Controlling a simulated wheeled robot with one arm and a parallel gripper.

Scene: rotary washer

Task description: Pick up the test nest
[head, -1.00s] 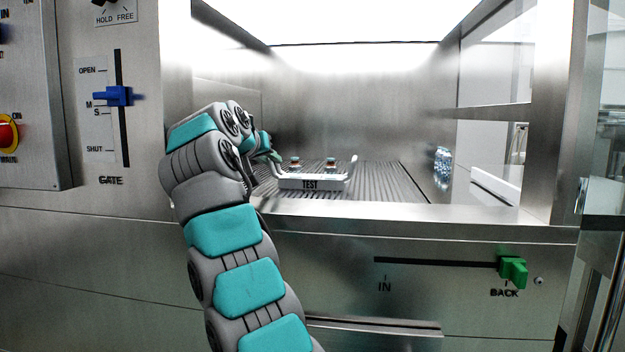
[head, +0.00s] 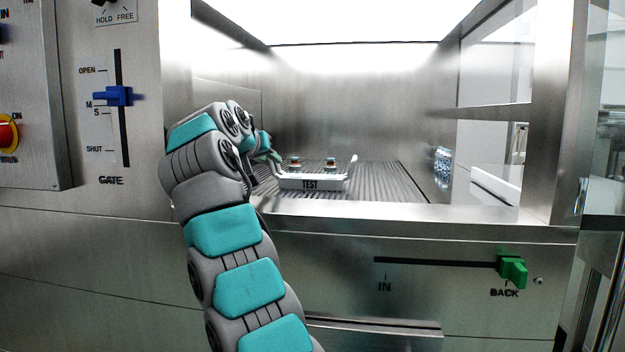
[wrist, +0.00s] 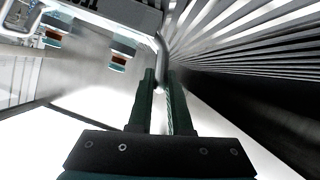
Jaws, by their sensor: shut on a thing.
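The test nest (head: 310,184) is a pale tray with a front plate marked TEST, upturned handles at its ends and small orange-and-teal pieces in it. It sits on the ribbed floor inside the steel chamber. My gripper (wrist: 162,82) is at the nest's left end, and its dark green fingers are shut on the handle there. In the wrist view the bent grey handle (wrist: 161,48) runs to the fingertips. In the head view my arm partly hides the gripper and that handle.
The ribbed floor (head: 395,185) is clear to the right of the nest. Steel walls close in the chamber, with a front sill (head: 400,215) below. A blue gate lever (head: 113,96) is at left, and a green lever (head: 512,270) stands at BACK.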

